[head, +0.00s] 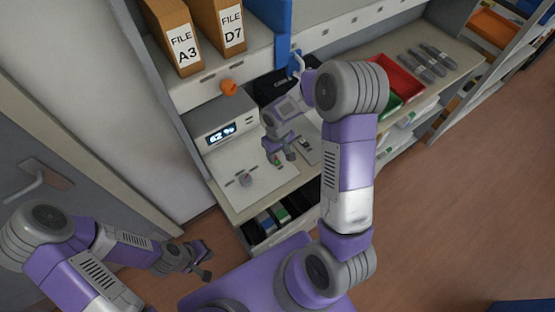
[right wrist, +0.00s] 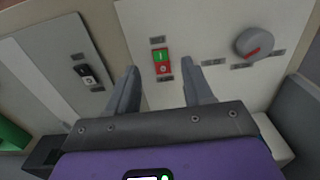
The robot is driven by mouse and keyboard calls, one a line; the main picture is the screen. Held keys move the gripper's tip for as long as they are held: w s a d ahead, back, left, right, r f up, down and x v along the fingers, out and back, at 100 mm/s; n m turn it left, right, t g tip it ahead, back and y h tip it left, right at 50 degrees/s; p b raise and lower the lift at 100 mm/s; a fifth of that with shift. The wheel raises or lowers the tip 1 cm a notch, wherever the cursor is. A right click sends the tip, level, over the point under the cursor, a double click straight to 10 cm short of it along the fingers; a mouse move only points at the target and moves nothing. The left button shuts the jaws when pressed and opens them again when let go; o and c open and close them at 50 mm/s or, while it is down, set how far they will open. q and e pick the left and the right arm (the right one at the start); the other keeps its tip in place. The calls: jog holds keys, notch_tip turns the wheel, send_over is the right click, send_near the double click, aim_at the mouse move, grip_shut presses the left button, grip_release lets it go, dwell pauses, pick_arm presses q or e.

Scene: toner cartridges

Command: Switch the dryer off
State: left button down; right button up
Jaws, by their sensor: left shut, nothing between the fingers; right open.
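The dryer is a pale cabinet with a lit display (head: 222,133) reading 62 %. Its white top panel (head: 262,188) lies in front of the display. A rocker switch (right wrist: 162,62) with a green half and a red half is on this panel; which half is pressed I cannot tell. My right gripper (head: 281,160) is open over the panel. In the right wrist view its two fingers (right wrist: 160,68) stand either side of the switch, apparently not touching it. My left gripper (head: 206,262) is shut and empty, low at the left, away from the dryer.
A grey knob (right wrist: 254,43) with a red mark sits beside the switch. A grey panel (right wrist: 55,60) with a black switch (right wrist: 88,75) adjoins it. File boxes (head: 178,40) stand above; red (head: 398,75) and green trays are on the counter at right.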

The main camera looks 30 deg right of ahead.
aim_at(278, 163)
notch_tip(278, 163, down, 5)
jog(key=shift+r, duration=0.1)
jog(key=shift+w, duration=0.1)
